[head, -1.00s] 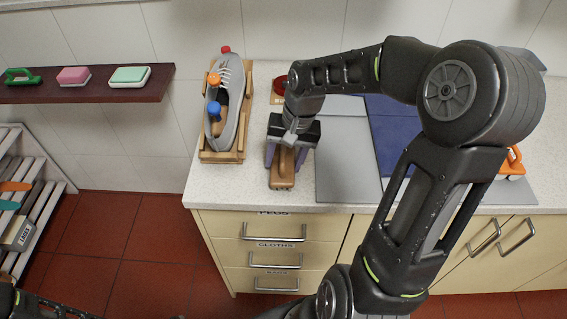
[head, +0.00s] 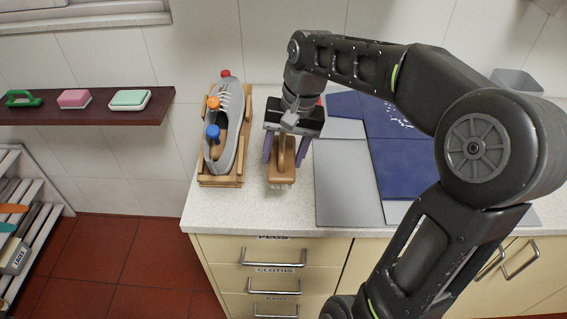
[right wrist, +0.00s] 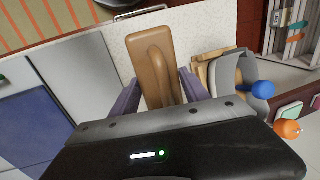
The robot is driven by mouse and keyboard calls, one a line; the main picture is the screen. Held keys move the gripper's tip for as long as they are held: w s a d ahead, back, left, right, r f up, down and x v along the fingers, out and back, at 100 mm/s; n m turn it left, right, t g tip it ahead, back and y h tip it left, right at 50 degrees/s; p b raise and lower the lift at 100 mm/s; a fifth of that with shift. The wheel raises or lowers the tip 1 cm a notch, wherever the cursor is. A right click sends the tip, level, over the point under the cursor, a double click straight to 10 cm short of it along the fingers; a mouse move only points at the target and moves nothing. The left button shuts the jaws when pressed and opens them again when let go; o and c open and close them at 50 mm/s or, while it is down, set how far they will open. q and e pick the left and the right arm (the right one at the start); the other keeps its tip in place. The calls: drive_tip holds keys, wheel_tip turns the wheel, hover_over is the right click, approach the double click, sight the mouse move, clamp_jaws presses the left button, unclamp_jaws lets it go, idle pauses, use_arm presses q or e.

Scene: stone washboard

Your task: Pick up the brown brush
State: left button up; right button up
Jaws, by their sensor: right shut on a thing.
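The brown brush (head: 283,170) has a loop handle on top and pale bristles underneath. In the head view it is over the worktop, just right of the shoe in its wooden rack. My right gripper (head: 284,152) points down and is shut on the brush, with a purple finger on each side. The right wrist view shows the brush (right wrist: 153,62) between the same two fingers (right wrist: 160,92). The brush appears level and lifted a little above the worktop, though the gap is hard to judge. My left gripper is out of view.
The grey shoe (head: 228,145) with blue, orange and red knobs sits in a wooden rack (head: 220,182) close left. Grey and blue panels (head: 343,190) lie to the right. The worktop in front of the brush (head: 255,215) is clear.

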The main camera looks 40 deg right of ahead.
idle(0.5)
drive_tip(key=o, duration=0.9)
drive_tip(key=c, duration=0.6)
drive_tip(key=shift+c, duration=0.2)
